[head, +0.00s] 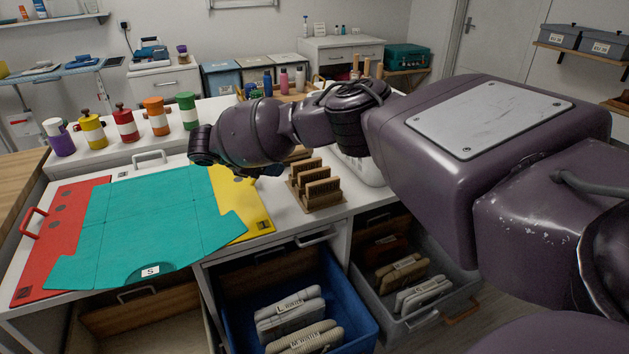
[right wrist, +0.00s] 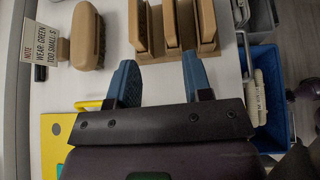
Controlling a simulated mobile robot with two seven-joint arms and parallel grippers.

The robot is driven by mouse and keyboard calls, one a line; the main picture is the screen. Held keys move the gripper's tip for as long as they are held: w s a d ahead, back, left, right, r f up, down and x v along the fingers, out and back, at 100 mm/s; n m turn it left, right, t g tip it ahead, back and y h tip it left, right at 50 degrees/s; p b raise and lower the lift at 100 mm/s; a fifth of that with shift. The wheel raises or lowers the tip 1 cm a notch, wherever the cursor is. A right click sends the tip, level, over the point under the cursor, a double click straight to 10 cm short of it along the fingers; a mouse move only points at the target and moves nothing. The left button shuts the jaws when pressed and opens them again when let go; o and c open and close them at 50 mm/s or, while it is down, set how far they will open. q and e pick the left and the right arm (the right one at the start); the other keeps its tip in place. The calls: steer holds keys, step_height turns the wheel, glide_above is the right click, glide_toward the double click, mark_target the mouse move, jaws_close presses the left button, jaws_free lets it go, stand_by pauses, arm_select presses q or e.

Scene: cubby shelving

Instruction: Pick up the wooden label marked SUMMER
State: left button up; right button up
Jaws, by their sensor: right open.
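Several upright wooden blocks (head: 317,175) stand in a wooden rack (head: 325,205) on the white counter in the head view. They also show at the top of the right wrist view (right wrist: 170,25). I cannot read SUMMER on any of them. My right gripper (right wrist: 158,62) is open, its two blue fingers pointing at the rack with nothing held between them. In the head view the right gripper (head: 268,168) is mostly hidden by its own arm, left of the rack. My left gripper is not in view.
A teal folded cloth (head: 150,225) lies over red and yellow boards at left. Open blue (head: 357,325) and grey drawers project below. Coloured canisters line the back.

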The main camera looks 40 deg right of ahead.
mark_target(313, 171)
steer(key=shift+g, duration=0.6)
steer(key=x, duration=0.5)
steer(key=shift+s+d+r+b, duration=0.15)
steer(key=shift+s+r+b, duration=0.15)
steer(key=shift+r+b, duration=0.1)
steer(key=shift+x, duration=0.95)
steer(key=b+x, duration=0.1)
steer(key=x, duration=0.3)
steer(key=shift+d+f, duration=0.1)
steer(key=shift+d, duration=0.2)
steer(key=shift+c, duration=0.5)
jaws_close()
